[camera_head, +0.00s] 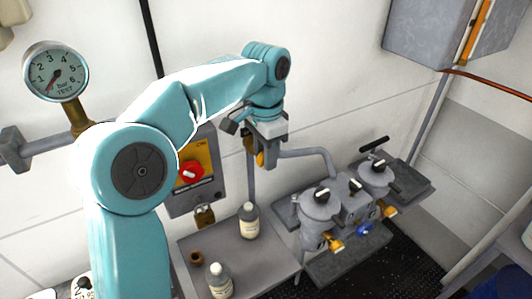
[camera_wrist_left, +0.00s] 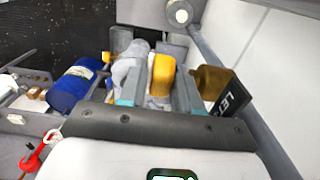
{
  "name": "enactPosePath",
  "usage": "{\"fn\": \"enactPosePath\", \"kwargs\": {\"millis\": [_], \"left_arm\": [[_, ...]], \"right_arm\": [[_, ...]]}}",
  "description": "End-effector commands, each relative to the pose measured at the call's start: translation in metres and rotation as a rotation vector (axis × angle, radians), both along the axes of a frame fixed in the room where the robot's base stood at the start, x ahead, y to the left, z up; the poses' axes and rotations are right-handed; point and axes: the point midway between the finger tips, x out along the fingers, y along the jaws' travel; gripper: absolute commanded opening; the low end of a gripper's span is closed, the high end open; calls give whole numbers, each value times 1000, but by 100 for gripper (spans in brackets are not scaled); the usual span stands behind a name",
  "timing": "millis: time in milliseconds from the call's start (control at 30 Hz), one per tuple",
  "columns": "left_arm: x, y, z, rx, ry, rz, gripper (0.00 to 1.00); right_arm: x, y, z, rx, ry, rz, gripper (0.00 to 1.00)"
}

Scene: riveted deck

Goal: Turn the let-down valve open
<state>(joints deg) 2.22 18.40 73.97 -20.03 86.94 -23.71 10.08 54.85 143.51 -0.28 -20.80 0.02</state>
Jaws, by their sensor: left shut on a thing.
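The let-down valve's yellow handle (camera_wrist_left: 162,75) is between my left gripper's fingers in the left wrist view. A black plate (camera_wrist_left: 232,108) beside it starts with "LET", and a brass fitting (camera_wrist_left: 210,82) sits next to it. My left gripper (camera_wrist_left: 158,88) is shut on the yellow handle. In the head view my left gripper (camera_head: 256,148) points down near the wall, with a bit of the yellow handle (camera_head: 260,158) showing at it. A grey pipe runs right from there. Much of the valve is hidden by my gripper. My right gripper is in neither view.
A pressure gauge (camera_head: 56,72) is on the left. A panel with a red knob (camera_head: 191,172) is behind my arm. Bottles (camera_head: 249,220) stand on a grey bench (camera_head: 190,247). Two lidded grey vessels (camera_head: 320,202) stand right, and a grey cabinet (camera_head: 425,35) hangs upper right.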

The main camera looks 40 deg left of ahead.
Motion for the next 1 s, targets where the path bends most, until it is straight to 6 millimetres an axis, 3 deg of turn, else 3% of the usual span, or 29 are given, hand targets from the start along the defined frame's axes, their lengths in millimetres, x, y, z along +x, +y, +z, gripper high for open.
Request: {"fn": "enactPosePath", "kwargs": {"millis": [233, 500, 967, 1000], "left_arm": [[-3, 0, -13, -72, -174, 1, 2], [-6, 1, -11, -168, -402, 0, 2], [-6, 1, -3, -192, -460, -2, 2], [-6, 1, -3, -192, -460, -2, 39]], "right_arm": [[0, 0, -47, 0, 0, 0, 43], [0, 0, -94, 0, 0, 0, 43], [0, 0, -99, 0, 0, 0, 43], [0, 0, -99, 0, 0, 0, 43]]}}
